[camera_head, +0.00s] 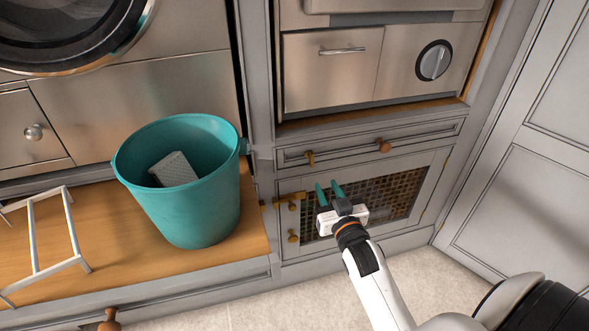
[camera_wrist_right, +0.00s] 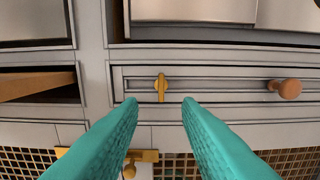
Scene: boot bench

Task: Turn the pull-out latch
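The brass latch (camera_head: 310,158) sits near the left end of a narrow grey drawer front (camera_head: 350,146), with a round wooden knob (camera_head: 384,146) to its right. In the right wrist view the latch (camera_wrist_right: 161,87) stands upright, seen just above the gap between the fingertips. My right gripper (camera_head: 328,188), with teal fingers, is open and empty. It is in front of the mesh door, lower in the picture than the latch and apart from it. In the wrist view its fingers (camera_wrist_right: 160,104) spread to either side of the latch. My left gripper is not in view.
Below the drawer is a mesh door (camera_head: 386,198) with a brass catch (camera_head: 291,200) and a small brass knob (camera_head: 293,237). A teal bucket (camera_head: 190,217) holding a grey block (camera_head: 174,169) stands on the wooden bench (camera_head: 115,243) at left, near a white rack (camera_head: 33,240).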

